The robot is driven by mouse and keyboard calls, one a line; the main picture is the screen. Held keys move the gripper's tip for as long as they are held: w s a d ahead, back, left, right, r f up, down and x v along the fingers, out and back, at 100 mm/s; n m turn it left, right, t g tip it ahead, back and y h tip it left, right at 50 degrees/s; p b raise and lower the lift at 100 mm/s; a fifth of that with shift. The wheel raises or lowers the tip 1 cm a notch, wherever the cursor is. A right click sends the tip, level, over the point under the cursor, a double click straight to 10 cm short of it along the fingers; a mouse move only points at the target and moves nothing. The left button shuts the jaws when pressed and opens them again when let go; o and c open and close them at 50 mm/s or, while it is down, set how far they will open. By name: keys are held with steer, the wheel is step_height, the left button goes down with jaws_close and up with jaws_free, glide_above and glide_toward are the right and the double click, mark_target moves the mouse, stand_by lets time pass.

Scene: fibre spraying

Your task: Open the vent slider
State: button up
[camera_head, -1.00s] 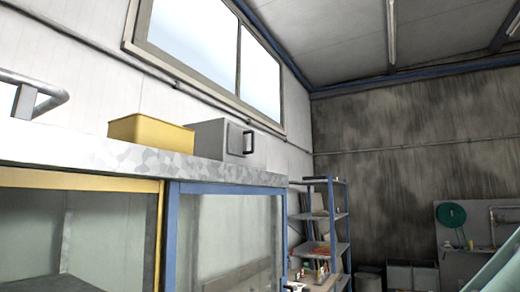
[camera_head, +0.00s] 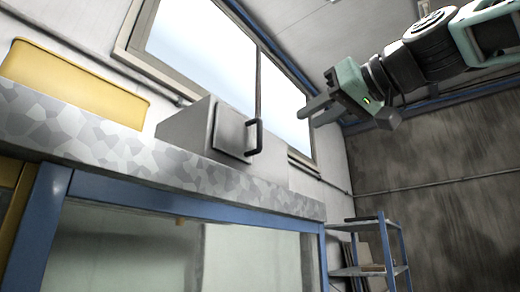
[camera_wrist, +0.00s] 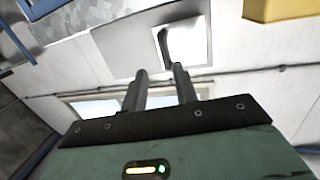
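The vent is a grey metal box (camera_head: 185,130) on top of the cabinet. Its front carries a square slider plate (camera_head: 230,133) with a dark handle (camera_head: 255,137) on the right edge. In the wrist view the plate (camera_wrist: 188,42) looks bright, with the dark handle (camera_wrist: 164,43) on its left side, just beyond my fingertips. My gripper (camera_head: 315,108) is up and to the right of the handle in the head view, apart from it. Its two fingers (camera_wrist: 159,72) are spread with nothing between them. What lies behind the plate is hidden.
A yellow bin (camera_head: 70,82) stands left of the box on the speckled cabinet top (camera_head: 100,140), and shows in the wrist view (camera_wrist: 283,8). A window (camera_head: 205,55) is behind. Blue-framed shelves (camera_head: 375,255) stand lower right. The air between gripper and box looks clear.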

mark_target(260, 145)
steer(key=shift+t+y, duration=0.3)
steer(key=shift+r+p+x, duration=0.5)
steer(key=shift+p+x, duration=1.1)
steer(key=shift+x, duration=1.05)
steer(key=shift+r+p+x, duration=0.5)
steer(key=shift+p+x, duration=1.05)
steer(key=shift+x, duration=1.05)
steer(key=shift+r+p+x, duration=0.5)
steer(key=shift+p+x, duration=1.1)
steer(key=shift+x, duration=1.05)
jaws_close()
